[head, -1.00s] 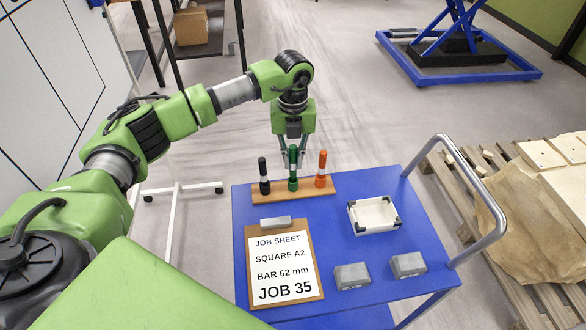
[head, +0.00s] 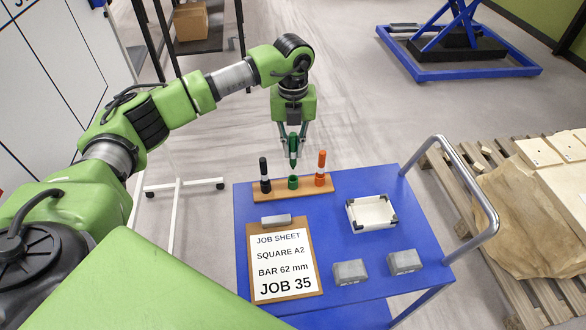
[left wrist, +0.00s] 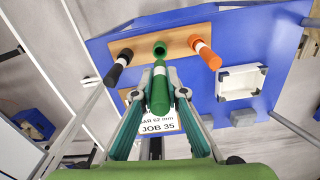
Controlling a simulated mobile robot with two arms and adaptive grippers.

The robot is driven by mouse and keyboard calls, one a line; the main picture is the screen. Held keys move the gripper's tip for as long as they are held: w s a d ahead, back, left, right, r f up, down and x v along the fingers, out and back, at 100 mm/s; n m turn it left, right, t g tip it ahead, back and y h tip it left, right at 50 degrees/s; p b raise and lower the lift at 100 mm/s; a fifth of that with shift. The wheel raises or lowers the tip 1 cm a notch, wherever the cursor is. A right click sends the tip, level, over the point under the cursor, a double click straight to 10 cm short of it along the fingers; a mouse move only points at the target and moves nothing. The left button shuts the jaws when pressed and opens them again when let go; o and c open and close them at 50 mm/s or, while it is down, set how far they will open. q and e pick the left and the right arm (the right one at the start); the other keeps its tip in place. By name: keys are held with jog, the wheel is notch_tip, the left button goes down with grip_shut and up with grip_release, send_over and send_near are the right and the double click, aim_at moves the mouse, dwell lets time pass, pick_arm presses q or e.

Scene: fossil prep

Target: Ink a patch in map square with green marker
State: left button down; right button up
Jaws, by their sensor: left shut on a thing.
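My left gripper (head: 293,139) is shut on the green marker (head: 293,150) and holds it upright, tip down, just above the wooden rack (head: 325,188). A green cap (head: 293,182) stays in the rack's middle place, apart from the marker. In the left wrist view the marker (left wrist: 160,92) lies between both fingers, its tip near the open cap (left wrist: 159,48). The job sheet (head: 283,262) reads SQUARE A2, BAR 62 mm, JOB 35. A white panel with dark grid lines (head: 45,95) stands at the left, partly behind my arm. My right gripper is not in view.
A black marker (head: 264,170) and an orange marker (head: 321,165) stand in the rack. The blue cart (head: 335,221) also carries a white tray (head: 372,226) and two grey blocks (head: 350,272). A pallet (head: 450,190) is at the right. Open floor lies behind the cart.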

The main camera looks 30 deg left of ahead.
aim_at(293, 134)
pick_arm(q)
jog(key=shift+r, duration=0.1)
dwell(0.3)
jog(key=shift+r+p, duration=1.6)
jog(key=shift+r, duration=0.85)
